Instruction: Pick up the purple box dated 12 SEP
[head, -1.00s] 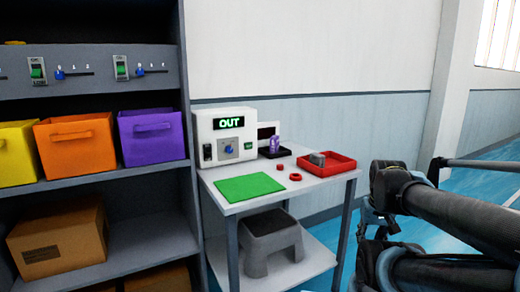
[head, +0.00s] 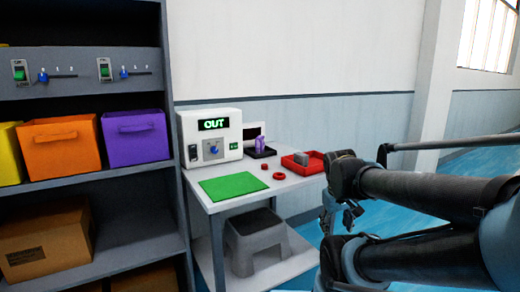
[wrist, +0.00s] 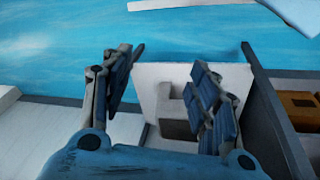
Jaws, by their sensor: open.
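A small purple object (head: 262,146) stands upright in a black tray (head: 259,154) at the right side of a white machine on the table. A larger purple bin (head: 136,137) with a handle sits on the shelf at left. No date is readable on either. My gripper (wrist: 165,66) is open and empty in the wrist view, its fingers spread over a pale surface and the blue floor. In the head view my arm is at the right, clear of the table and apart from both purple things.
The white machine (head: 211,137) reads OUT. The table (head: 222,203) also holds a green mat (head: 229,189), red rings (head: 279,176) and a red tray (head: 302,168) with a grey item. A grey stool (head: 255,236) stands below. Orange (head: 61,147) and yellow bins are shelved at left.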

